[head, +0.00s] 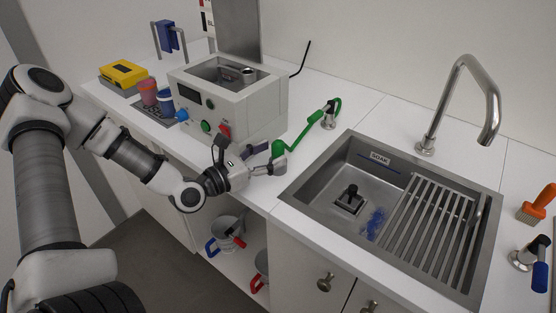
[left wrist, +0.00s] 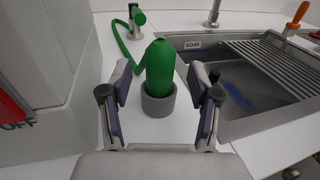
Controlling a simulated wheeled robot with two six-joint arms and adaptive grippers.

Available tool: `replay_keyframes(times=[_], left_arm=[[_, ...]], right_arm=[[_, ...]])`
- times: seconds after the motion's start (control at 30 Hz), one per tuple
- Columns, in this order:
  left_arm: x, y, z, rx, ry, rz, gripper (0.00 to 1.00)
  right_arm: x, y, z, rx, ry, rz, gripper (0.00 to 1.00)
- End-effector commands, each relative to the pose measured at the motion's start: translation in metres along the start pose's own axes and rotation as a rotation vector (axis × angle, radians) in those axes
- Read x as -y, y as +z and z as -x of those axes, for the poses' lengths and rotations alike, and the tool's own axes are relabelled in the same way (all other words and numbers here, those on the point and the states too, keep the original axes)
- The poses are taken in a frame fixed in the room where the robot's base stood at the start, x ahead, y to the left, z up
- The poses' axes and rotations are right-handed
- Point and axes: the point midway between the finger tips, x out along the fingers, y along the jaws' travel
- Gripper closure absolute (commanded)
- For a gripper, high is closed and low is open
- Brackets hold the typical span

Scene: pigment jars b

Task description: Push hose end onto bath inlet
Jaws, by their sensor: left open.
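The green hose end (left wrist: 159,72) stands upright in a grey round holder (left wrist: 157,103) on the white counter. In the head view the hose end (head: 278,148) is beside my left gripper (head: 268,158). My left gripper (left wrist: 158,108) is open, with one finger on each side of the hose end and holder; no clear contact shows. The grey water bath (head: 240,110) stands to the left of the hose. Its front has a green fitting (head: 205,127) and a blue fitting (head: 182,115); which one is the inlet is not labelled legibly. My right gripper is not in view.
The thin green hose runs to a tap (head: 328,118) at the back. A steel sink (head: 300,189) with a drain rack lies to the right. Jars (head: 148,92) and a yellow box (head: 123,73) are at the left. Jugs (head: 226,232) sit on a shelf below.

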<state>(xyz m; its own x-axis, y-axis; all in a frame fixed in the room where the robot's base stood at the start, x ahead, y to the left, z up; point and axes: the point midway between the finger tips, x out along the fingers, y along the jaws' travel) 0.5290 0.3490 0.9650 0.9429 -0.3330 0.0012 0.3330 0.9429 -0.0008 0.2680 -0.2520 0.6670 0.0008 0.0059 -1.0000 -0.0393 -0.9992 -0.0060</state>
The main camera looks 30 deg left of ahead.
Motion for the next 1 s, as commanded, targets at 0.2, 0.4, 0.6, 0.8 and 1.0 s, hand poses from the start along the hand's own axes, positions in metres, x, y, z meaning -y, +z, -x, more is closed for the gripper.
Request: replay_keyframes(times=[0.2, 0.4, 0.6, 0.8, 1.0], left_arm=[[0.0, -0.003, -0.025, -0.003, -0.002, -0.003, 0.39], [0.0, -0.001, -0.028, 0.001, 0.0, 0.001, 0.39], [0.0, -0.001, -0.028, 0.001, 0.0, 0.001, 0.85], [0.0, -0.001, -0.028, 0.0, 0.0, 0.0, 1.0], [0.0, 0.001, -0.028, 0.0, 0.0, 0.0, 1.0]], right_arm=[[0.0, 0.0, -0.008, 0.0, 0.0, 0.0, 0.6], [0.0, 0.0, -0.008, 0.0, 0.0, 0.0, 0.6], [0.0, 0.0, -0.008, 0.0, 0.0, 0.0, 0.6], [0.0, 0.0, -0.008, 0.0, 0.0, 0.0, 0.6], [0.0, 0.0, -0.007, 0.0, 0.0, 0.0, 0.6]])
